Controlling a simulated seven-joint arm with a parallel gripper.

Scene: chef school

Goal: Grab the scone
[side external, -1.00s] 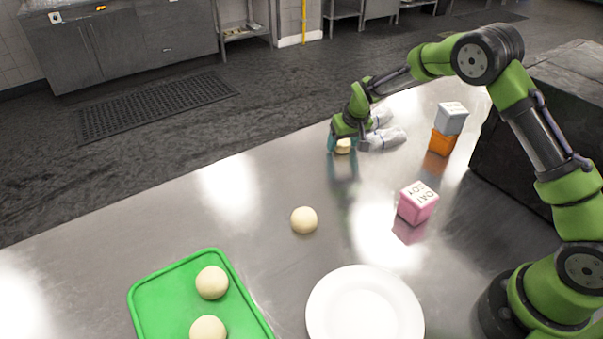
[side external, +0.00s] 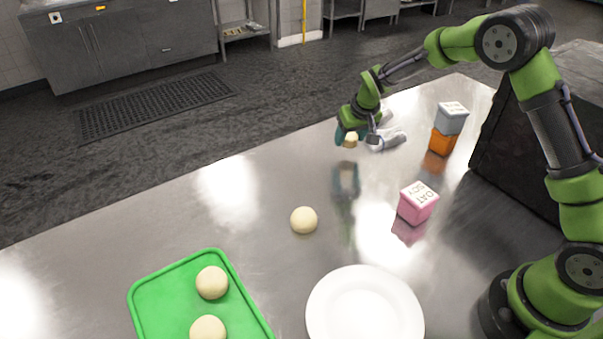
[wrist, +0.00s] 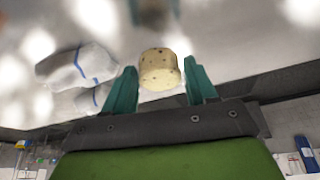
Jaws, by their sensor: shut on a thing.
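The scone (side external: 351,140) is a small pale yellow piece held between the teal fingers of my gripper (side external: 349,137), a little above the far part of the steel table. In the wrist view the scone (wrist: 160,68) is a short cylinder with dark specks. It sits between the two fingers of my gripper (wrist: 162,76), near their tips. My gripper is shut on it. Gaps seem to show beside the scone in the wrist view, and exact contact is hard to see.
White objects (side external: 388,138) with blue stripes lie right beside my gripper. A grey box (side external: 451,118) is stacked on an orange one (side external: 441,143). A pink box (side external: 418,203), dough ball (side external: 304,220), white plate (side external: 365,308) and green tray (side external: 158,305) with dough balls are nearer.

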